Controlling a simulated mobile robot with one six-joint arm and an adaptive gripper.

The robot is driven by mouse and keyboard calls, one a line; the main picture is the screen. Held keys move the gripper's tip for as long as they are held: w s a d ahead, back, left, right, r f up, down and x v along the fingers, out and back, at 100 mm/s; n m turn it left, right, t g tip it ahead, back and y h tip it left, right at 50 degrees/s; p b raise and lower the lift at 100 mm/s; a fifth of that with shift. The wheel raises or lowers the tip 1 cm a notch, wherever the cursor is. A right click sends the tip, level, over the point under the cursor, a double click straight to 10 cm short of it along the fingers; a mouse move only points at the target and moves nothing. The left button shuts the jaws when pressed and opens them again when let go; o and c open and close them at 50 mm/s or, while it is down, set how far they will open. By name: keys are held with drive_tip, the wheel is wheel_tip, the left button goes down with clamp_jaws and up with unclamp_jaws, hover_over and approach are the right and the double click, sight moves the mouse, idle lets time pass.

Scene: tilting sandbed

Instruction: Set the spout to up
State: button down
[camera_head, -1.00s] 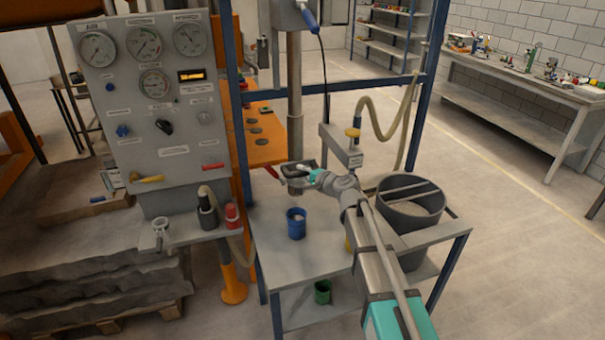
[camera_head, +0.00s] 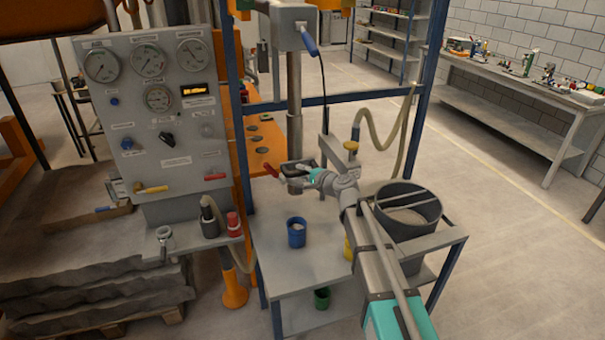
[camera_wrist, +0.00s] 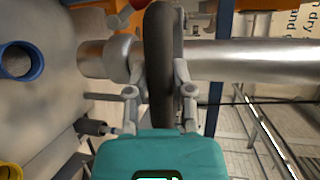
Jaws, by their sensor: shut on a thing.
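A shiny vertical metal pipe (camera_head: 294,100) comes down above the table and crosses the wrist view sideways (camera_wrist: 250,61). Its wider lower end (camera_wrist: 98,60) points toward a blue cup (camera_head: 297,236). A thick dark ring (camera_wrist: 158,40) sits at the pipe near that end. My gripper (camera_wrist: 160,85) is shut on this dark ring, one finger on each side. In the head view my gripper (camera_head: 305,172) is at the pipe's foot, and its wrist partly hides the grip. I cannot tell which part is the spout.
The blue cup (camera_wrist: 20,62) stands on the table below. A red handle (camera_head: 271,170) is close to my gripper on the left. A large grey bucket (camera_head: 408,225) stands to the right. The gauge panel (camera_head: 155,125) is at the left. A blue frame post (camera_head: 237,100) is nearby.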

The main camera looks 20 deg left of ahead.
sight(302, 128)
wheel_tip(302, 128, up, 16)
drive_tip(key=p, duration=1.4)
drive_tip(key=shift+w+f, duration=0.1)
drive_tip(key=shift+f, duration=0.1)
drive_tip(key=shift+w+a+r+p, duration=0.1)
drive_tip(key=shift+w+p, duration=0.05)
drive_tip(key=shift+p, duration=0.15)
drive_tip(key=c, duration=0.6)
unclamp_jaws()
drive_tip(key=shift+r, duration=0.1)
drive_tip(key=shift+o, duration=0.6)
drive_tip(key=shift+s, duration=0.2)
drive_tip(key=shift+f, duration=0.35)
